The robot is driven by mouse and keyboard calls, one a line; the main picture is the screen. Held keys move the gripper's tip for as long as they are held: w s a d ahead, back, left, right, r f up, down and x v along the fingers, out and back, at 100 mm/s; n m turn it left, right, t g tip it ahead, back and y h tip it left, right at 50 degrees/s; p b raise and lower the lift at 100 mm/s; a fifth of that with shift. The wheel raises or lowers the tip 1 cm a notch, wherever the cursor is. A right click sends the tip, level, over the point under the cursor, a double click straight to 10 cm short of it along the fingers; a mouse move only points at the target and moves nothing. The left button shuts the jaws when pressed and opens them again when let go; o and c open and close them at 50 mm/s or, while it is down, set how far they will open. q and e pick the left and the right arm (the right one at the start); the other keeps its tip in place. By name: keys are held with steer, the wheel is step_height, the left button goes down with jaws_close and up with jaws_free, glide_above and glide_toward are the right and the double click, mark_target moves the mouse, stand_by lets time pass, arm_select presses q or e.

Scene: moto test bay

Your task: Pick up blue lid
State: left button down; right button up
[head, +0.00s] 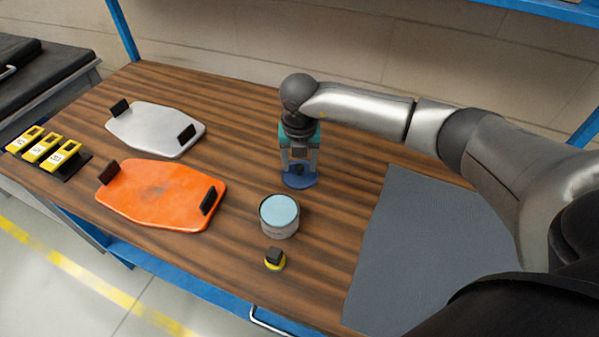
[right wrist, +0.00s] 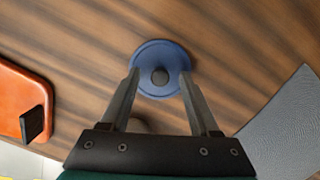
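The blue lid (head: 300,182) is a round disc with a dark knob, lying flat on the wooden table behind the round tin in the head view. It also shows in the right wrist view (right wrist: 160,51), with the knob near its centre. My right gripper (head: 300,166) points down directly above the lid. Its two fingers are apart, one on each side of the knob, with gaps between them and the knob. How high the fingertips are above the disc is hard to tell. My left gripper is not in view.
A round tin (head: 280,222) with a pale blue top stands in front of the lid. An orange panel (head: 160,195) and a white panel (head: 150,128) lie left. A grey mat (head: 430,250) covers the right.

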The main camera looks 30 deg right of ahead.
jaws_close()
steer(key=shift+r, duration=0.1)
stand_by(0.5)
